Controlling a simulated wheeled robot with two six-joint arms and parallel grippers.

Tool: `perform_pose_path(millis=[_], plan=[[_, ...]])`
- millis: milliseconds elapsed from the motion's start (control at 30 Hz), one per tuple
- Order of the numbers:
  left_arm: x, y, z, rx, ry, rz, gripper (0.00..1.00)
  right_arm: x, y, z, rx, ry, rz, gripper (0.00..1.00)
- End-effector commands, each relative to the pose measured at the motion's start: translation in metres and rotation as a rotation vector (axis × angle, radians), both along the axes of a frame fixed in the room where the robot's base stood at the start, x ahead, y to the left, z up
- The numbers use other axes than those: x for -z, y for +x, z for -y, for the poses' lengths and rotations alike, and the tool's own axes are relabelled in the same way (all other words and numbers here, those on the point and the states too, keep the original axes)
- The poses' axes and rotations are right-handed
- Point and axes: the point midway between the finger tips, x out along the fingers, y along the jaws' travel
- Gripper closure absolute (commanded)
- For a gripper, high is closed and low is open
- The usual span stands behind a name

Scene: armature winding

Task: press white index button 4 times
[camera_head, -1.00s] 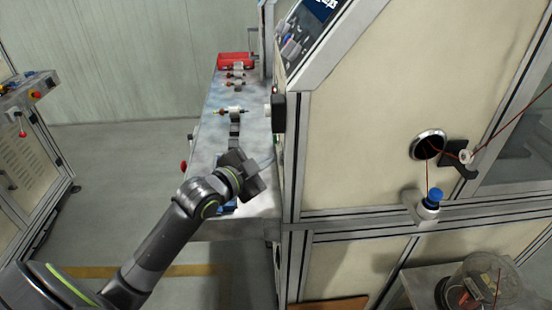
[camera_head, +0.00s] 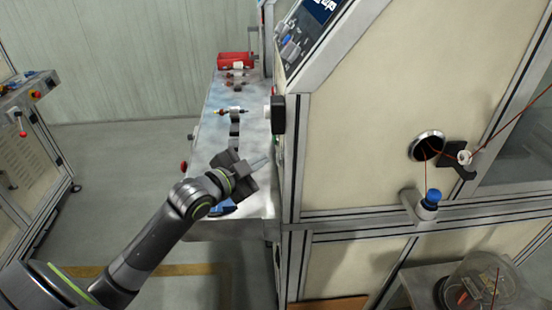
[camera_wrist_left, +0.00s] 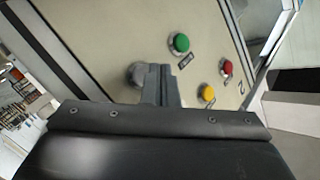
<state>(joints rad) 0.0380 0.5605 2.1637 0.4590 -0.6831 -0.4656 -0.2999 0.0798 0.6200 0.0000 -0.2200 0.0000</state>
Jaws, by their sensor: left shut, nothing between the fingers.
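My left gripper (camera_head: 262,163) is shut and empty, held over the metal bench beside the machine's cream side wall. In the left wrist view its closed fingers (camera_wrist_left: 162,80) point at a cream button panel. A pale grey-white round button (camera_wrist_left: 134,75) shows just left of the fingers and is partly hidden by them; it looks like the white index button. Whether the fingertips touch it cannot be told. A green button (camera_wrist_left: 181,43), a red button (camera_wrist_left: 226,68) and a yellow button (camera_wrist_left: 207,92) sit to the right. My right gripper is not in view.
The metal bench (camera_head: 208,130) carries shafts with small parts and a red bin (camera_head: 235,61) at the far end. A black box (camera_head: 278,114) juts from the wall's edge. A blue-topped knob (camera_head: 433,196) sits on a rail at right.

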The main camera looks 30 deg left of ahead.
Motion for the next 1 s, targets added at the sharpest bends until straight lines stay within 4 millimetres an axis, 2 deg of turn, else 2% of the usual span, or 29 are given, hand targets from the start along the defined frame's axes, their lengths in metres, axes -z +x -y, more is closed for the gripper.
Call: perform_pose_path(millis=[1000], plan=[[0.0003,0.0044,0.0070,0.000,0.000,0.000,1.00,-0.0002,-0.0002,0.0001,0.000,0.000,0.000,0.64]])
